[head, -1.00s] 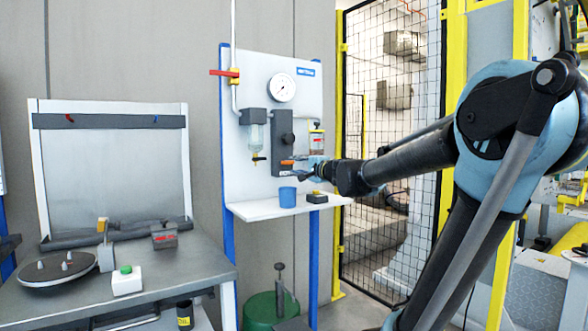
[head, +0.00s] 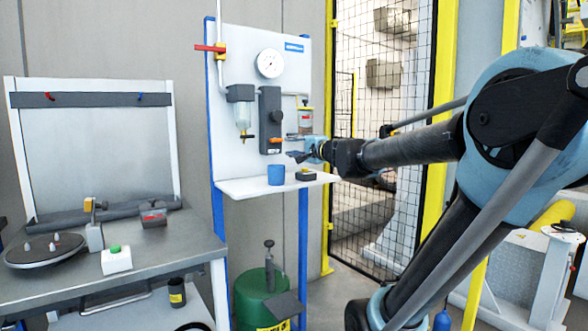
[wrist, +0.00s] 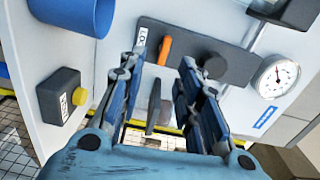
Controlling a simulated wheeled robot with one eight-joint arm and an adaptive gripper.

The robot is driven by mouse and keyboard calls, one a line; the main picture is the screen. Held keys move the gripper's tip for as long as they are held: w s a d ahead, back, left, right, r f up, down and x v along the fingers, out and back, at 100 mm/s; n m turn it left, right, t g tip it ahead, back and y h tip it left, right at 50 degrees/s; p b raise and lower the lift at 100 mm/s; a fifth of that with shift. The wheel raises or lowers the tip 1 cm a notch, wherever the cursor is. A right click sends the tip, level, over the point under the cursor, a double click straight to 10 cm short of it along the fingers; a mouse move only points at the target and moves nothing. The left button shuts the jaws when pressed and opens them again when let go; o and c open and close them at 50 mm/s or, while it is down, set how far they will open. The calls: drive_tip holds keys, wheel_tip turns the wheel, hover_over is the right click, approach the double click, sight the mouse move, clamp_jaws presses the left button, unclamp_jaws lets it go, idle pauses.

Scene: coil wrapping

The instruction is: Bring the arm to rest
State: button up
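Beyond the fingertips is a dark valve block (wrist: 236,62) with an orange lever (wrist: 165,50) and a round dark knob (wrist: 213,66). The lever (head: 275,141) also shows low on the block in the head view. The fingers appear clear of the lever.
A blue cup (head: 276,175) and a small black box with a yellow button (head: 306,175) stand on the shelf (head: 240,187) beneath my gripper. A gauge (head: 270,63) is higher on the panel. A grey workbench (head: 180,243) is at left, a mesh fence (head: 345,130) at right.

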drive_tip(key=s+d+f+n+g+h, duration=0.2)
drive_tip(key=s+f+n+g, duration=0.25)
drive_tip(key=s+f, duration=0.5)
drive_tip(key=s+d+f+n+g+h, duration=0.1)
drive_tip(key=s+f+n+g, duration=0.35)
drive_tip(key=f, duration=0.85)
drive_tip(key=s+d+f+n+g+h, duration=0.1)
drive_tip(key=s+d+f+g+h, duration=0.2)
drive_tip(key=s+d+f+h, duration=0.4)
drive_tip(key=s+d+f, duration=0.8)
drive_tip(key=s, duration=0.1)
drive_tip(key=shift+s+f+n, duration=0.15)
drive_tip(key=shift+s+n, duration=0.1)
drive_tip(key=shift+n, duration=0.15)
drive_tip(key=shift+w+f+g, duration=0.2)
drive_tip(key=shift+w+g, duration=0.1)
drive_tip(key=shift+w, duration=0.2)
drive_tip(key=shift+o, duration=0.2)
drive_tip(key=shift+s, duration=0.15)
